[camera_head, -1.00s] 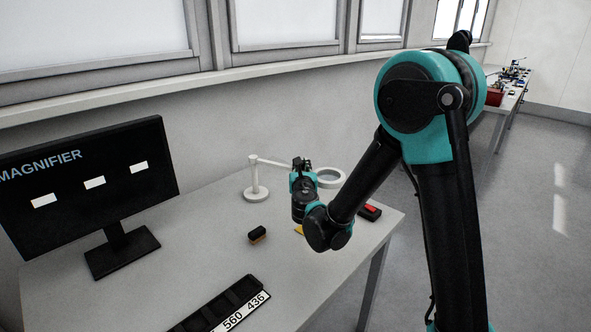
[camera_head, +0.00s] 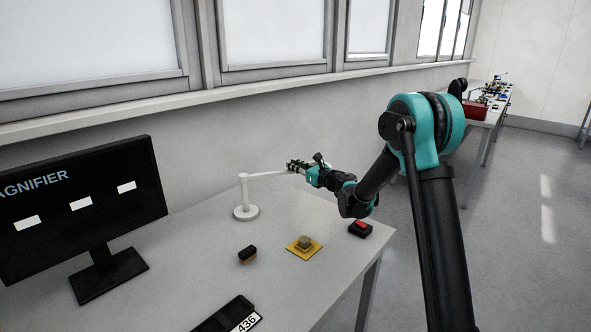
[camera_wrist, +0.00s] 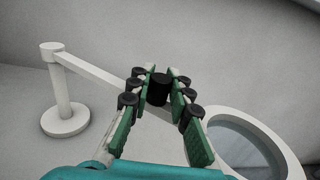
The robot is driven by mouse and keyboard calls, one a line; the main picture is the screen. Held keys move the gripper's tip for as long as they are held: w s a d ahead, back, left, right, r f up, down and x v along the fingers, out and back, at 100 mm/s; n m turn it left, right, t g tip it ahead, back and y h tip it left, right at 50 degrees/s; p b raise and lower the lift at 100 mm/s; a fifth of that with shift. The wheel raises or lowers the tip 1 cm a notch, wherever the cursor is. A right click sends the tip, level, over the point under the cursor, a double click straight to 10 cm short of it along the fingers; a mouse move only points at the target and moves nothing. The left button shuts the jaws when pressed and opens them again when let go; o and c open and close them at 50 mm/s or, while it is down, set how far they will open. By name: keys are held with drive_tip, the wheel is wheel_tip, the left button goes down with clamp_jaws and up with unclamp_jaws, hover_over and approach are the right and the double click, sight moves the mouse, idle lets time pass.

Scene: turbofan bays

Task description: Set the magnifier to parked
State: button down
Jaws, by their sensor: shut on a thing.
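The magnifier (camera_head: 245,201) is a white stand with a round base, an upright post and a horizontal arm, on the table near the wall. In the wrist view its post (camera_wrist: 63,92) is at the left and its round lens ring (camera_wrist: 290,150) at the lower right. My gripper (camera_head: 293,166) is at the arm's outer end. In the wrist view my gripper (camera_wrist: 160,82) is shut on a black cylindrical knob (camera_wrist: 159,92) on the magnifier arm. In the head view the lens is hidden behind my gripper and arm.
A monitor (camera_head: 80,205) reading MAGNIFIER stands at the left. A black and tan block (camera_head: 247,254), a yellow plate with a round knob (camera_head: 304,246), a red and black box (camera_head: 360,229) and a numbered black tray (camera_head: 228,316) lie on the table. A second table (camera_head: 488,115) is far right.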

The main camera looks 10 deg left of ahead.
drive_tip(key=shift+w+a+g, duration=0.15)
drive_tip(key=shift+w+g, duration=0.15)
drive_tip(key=shift+w, duration=0.1)
drive_tip(key=c, duration=1.4)
unclamp_jaws()
drive_tip(key=shift+o, duration=0.2)
drive_tip(key=v, duration=1.2)
drive_tip(key=shift+f, duration=0.2)
drive_tip(key=shift+w+r, duration=0.1)
drive_tip(key=shift+w, duration=0.05)
